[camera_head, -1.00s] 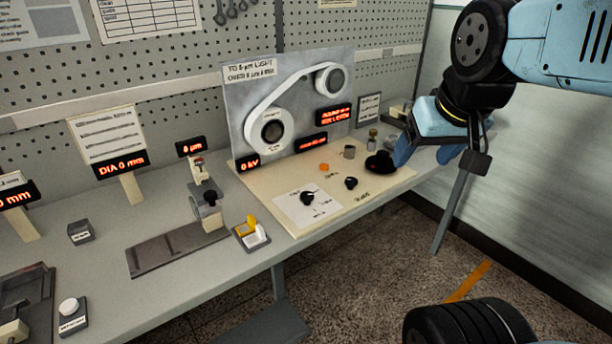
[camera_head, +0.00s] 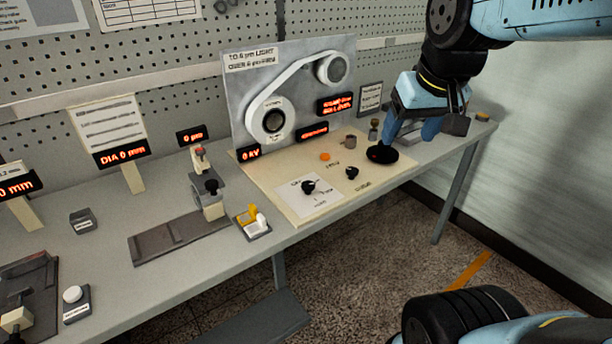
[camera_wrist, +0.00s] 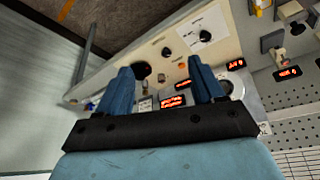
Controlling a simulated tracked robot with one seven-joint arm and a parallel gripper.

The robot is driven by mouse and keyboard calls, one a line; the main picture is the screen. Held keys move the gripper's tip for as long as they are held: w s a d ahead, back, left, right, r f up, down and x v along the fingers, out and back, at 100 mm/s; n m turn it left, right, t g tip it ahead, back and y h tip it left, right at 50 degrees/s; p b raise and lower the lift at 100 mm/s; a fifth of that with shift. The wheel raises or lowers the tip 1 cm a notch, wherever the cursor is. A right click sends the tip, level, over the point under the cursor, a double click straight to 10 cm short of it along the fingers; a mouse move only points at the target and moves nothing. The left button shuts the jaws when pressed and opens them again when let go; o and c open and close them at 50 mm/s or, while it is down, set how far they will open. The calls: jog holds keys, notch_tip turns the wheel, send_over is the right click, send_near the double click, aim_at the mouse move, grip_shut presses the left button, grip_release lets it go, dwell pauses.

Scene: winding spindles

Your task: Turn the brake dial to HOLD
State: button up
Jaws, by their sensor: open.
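A beige control board (camera_head: 290,207) on the bench carries two black knobs. One pointer knob (camera_head: 308,187) sits on a white printed card; a smaller knob (camera_head: 352,173) sits to its right. Their lettering is too small to read, so I cannot tell which is the brake dial. Both also show in the wrist view, the card knob (camera_wrist: 203,36) and the smaller knob (camera_wrist: 166,51). My gripper (camera_head: 410,130) is open and empty, above the board's right end near a black round disc (camera_head: 382,154), apart from both knobs. Its blue fingers (camera_wrist: 160,72) are spread in the wrist view.
An upright grey panel with a white belt and two rollers (camera_head: 270,118) stands behind the board. An orange button (camera_head: 325,157) and a small grey cylinder (camera_head: 349,142) are on the board. A gauge stand (camera_head: 207,190) and a yellow-white holder (camera_head: 254,223) stand to the left.

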jog(key=w+a+f+n+g, duration=0.3)
jog(key=w+a, duration=0.4)
jog(key=w, duration=0.6)
jog(key=n+g, duration=0.1)
jog(key=g, duration=0.1)
send_near(308, 184)
notch_tip(308, 184, down, 9)
jog(key=shift+r, duration=0.15)
jog(key=c, duration=1)
